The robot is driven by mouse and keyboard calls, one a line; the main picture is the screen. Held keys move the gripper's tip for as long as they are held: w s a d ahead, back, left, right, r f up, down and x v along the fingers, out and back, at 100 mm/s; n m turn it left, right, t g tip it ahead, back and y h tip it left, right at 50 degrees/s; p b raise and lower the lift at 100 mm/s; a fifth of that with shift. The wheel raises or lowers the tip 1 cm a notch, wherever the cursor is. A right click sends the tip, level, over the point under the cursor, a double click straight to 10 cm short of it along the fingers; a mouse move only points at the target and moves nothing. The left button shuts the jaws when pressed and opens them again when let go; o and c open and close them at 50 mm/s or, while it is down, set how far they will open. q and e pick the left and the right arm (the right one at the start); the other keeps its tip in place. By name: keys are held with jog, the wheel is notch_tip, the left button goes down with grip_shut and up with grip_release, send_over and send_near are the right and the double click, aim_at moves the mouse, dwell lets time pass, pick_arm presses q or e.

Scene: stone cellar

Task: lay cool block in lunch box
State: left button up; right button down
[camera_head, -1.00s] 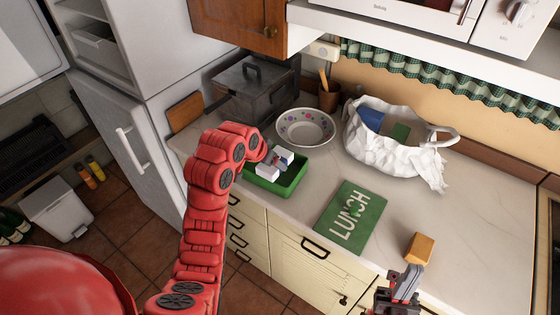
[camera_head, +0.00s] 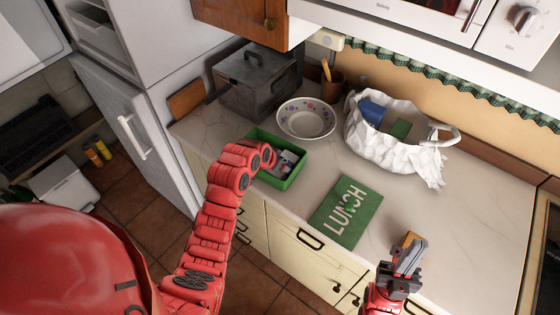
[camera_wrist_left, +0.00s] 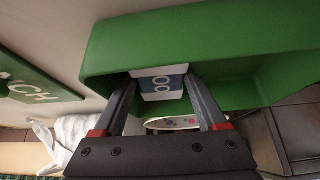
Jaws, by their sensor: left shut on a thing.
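The lunch box (camera_head: 297,171) is an open green box on the counter, near its front edge. My left gripper (camera_head: 284,161) reaches down inside it. The left wrist view shows its two fingers shut on the cool block (camera_wrist_left: 160,82), white with a blue label, with the green lunch box wall (camera_wrist_left: 220,45) around it. Whether the block touches the box floor is hidden. The green lid (camera_head: 350,212) marked LUNCH lies flat to the right. My right gripper (camera_head: 408,258) is at the orange-brown block (camera_head: 411,239) and partly covers it; its finger gap is unclear.
A flowered bowl (camera_head: 306,119) stands behind the lunch box. A dark lidded metal container (camera_head: 255,85) is at the back left. A crumpled white bag (camera_head: 395,148) with blue and green things stands at the back right.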

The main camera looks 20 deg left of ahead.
pick_arm(q)
jog(key=shift+r, duration=0.1)
jog(key=shift+f+b, duration=0.3)
jog(key=shift+b, duration=0.05)
jog(key=o, duration=1.3)
jog(key=shift+r, duration=0.1)
